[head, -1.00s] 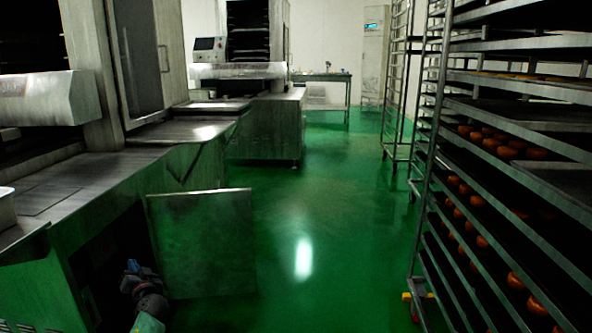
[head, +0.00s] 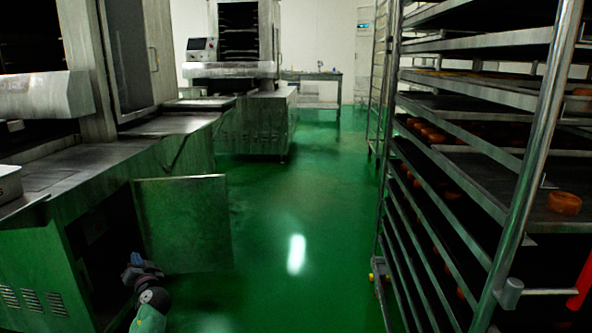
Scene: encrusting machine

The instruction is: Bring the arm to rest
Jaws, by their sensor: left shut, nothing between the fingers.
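My left gripper (head: 134,264) shows low at the left in the head view, at the end of my grey and green arm. It is shut and seems to hold nothing. It is in front of the dark open compartment of the left machine (head: 45,235), beside the open green door panel (head: 183,222). I cannot tell whether it touches the machine. My right gripper is not in view.
A tall metal rack (head: 527,165) with trays of round orange-brown pieces (head: 564,203) stands close on the right. A second machine (head: 235,70) and a table (head: 318,77) stand at the back. Green floor (head: 300,215) lies clear between.

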